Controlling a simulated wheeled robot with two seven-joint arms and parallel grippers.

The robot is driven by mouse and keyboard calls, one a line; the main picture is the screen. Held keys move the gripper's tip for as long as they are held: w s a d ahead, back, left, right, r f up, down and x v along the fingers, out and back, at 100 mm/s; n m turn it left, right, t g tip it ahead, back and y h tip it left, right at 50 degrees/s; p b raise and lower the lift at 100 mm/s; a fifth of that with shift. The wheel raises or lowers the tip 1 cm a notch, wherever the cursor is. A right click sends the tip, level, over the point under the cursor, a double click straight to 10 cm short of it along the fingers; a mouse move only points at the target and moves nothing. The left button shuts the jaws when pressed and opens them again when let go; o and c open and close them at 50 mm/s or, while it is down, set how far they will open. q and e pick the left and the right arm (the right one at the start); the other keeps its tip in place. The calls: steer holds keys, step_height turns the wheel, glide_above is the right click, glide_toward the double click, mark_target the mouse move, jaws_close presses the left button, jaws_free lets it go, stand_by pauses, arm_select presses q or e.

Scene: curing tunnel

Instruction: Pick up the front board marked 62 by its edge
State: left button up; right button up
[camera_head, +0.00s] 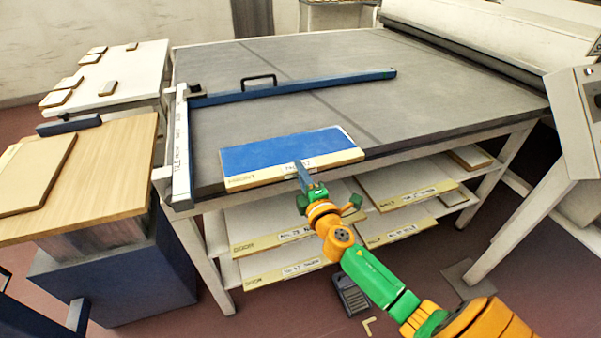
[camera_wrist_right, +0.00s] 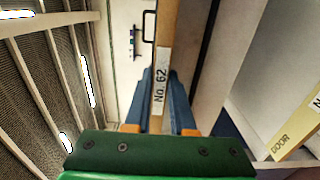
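The front board (camera_head: 285,155) lies flat on the grey table top, blue on top with a cream front edge carrying a white label. In the right wrist view that edge runs between my fingers, and its label (camera_wrist_right: 160,80) reads No. 62. My right gripper (camera_head: 303,178) is at the middle of the front edge, with one blue finger showing across the label. In the right wrist view the two blue fingers (camera_wrist_right: 162,100) stand on either side of the edge. Whether they press on it I cannot tell. My left gripper is not in view.
A blue bar with a black handle (camera_head: 290,86) lies behind the board; a white ruled rail (camera_head: 181,150) stands at its left. Shelves below the table hold several labelled boards (camera_head: 405,192). A wooden-topped cart (camera_head: 110,180) is at left. The table's right half is clear.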

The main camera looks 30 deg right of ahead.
jaws_close()
stand_by(0.9)
step_height(320, 180, up, 4)
steer(key=p, duration=0.3)
steer(key=shift+f+p, duration=0.2)
steer(key=shift+p, duration=0.1)
steer(key=shift+f+b, duration=0.25)
steer(key=shift+b, duration=0.1)
